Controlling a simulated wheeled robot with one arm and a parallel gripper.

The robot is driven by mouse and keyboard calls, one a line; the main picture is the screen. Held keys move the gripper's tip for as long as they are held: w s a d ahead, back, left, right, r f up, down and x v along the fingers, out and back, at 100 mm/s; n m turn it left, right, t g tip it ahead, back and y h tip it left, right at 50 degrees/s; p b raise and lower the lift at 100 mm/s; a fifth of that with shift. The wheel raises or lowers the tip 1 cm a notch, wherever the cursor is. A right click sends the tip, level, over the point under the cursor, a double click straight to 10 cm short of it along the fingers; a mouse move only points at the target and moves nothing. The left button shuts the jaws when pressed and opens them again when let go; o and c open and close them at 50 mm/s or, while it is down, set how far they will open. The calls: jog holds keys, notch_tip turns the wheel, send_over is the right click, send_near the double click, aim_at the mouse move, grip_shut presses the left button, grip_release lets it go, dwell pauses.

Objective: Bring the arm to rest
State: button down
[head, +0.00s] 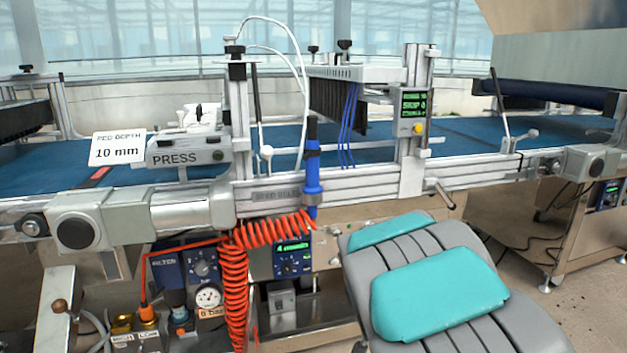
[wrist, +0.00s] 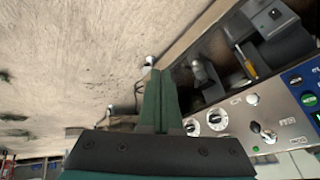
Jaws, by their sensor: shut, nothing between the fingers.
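My gripper (wrist: 159,78) shows in the wrist view, its two green fingers together with nothing between them. Its dark mount crosses the bottom of that view. Open floor (wrist: 70,60) lies beyond the fingers on the left, and a machine panel with knobs (wrist: 217,120) lies to their right. In the head view my arm, grey with teal pads, fills the lower right in front of the seeder line. My gripper itself is hidden there.
The seeder's metal rail (head: 375,187) and blue belt (head: 480,132) run across the head view. A coiled red hose (head: 233,290) hangs left of my arm, near a pressure gauge (head: 208,297). A display box (head: 413,104) stands behind. Free floor (head: 575,300) shows at right.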

jog(key=s+r+n+g, duration=0.2)
jog(key=s+r+n, duration=0.1)
jog(key=s, duration=1)
jog(key=s+r+n+g+y, duration=0.1)
jog(key=s+r+n+g, duration=0.2)
jog(key=s, duration=0.9)
jog(key=s+r+n+g+y+p, duration=0.1)
jog(key=s+r+n+g, duration=0.1)
jog(key=s, duration=1.1)
jog(key=shift+s+a+r+n+g, duration=0.3)
jog(key=shift+a+r+n+g, duration=0.1)
jog(key=shift+r+n, duration=0.25)
